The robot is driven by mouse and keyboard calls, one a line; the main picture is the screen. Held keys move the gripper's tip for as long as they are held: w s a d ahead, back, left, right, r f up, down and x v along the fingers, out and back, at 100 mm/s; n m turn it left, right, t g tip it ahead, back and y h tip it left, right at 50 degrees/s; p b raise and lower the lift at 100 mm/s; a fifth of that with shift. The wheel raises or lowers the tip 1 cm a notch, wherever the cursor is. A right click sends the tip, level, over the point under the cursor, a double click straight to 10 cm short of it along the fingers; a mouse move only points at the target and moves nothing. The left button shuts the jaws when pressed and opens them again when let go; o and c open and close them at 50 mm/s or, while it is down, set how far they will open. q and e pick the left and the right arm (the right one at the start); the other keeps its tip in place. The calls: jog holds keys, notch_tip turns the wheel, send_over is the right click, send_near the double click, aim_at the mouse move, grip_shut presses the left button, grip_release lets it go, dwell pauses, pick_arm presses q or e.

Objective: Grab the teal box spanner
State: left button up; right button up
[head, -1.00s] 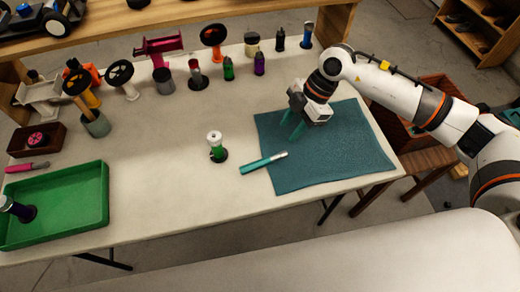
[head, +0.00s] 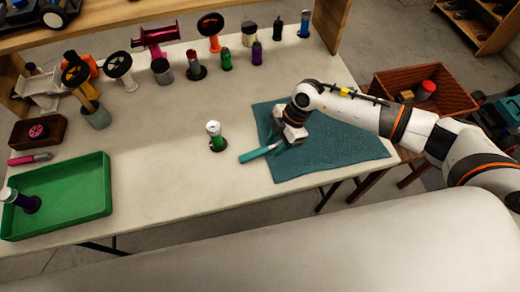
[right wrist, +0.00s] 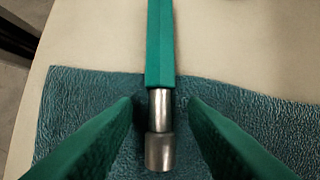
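The teal box spanner (head: 257,153) lies on the table's near middle, its teal handle on the white top and its metal end over the left edge of the teal mat (head: 330,158). In the right wrist view its teal handle (right wrist: 160,45) points up the picture, with the silver socket (right wrist: 159,150) toward the bottom. My right gripper (head: 282,146) is low over the mat's left part at the metal end. Its two teal fingers (right wrist: 160,118) are open, one on each side of the metal part, with gaps showing. My left gripper is not in view.
A green and white bottle (head: 215,136) stands just left of the spanner. A green tray (head: 95,205) holding a dark cylinder is at the left. Several bottles and tools line the table's back.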

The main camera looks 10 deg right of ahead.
jog(key=shift+f, duration=0.1)
grip_shut()
dwell(0.3)
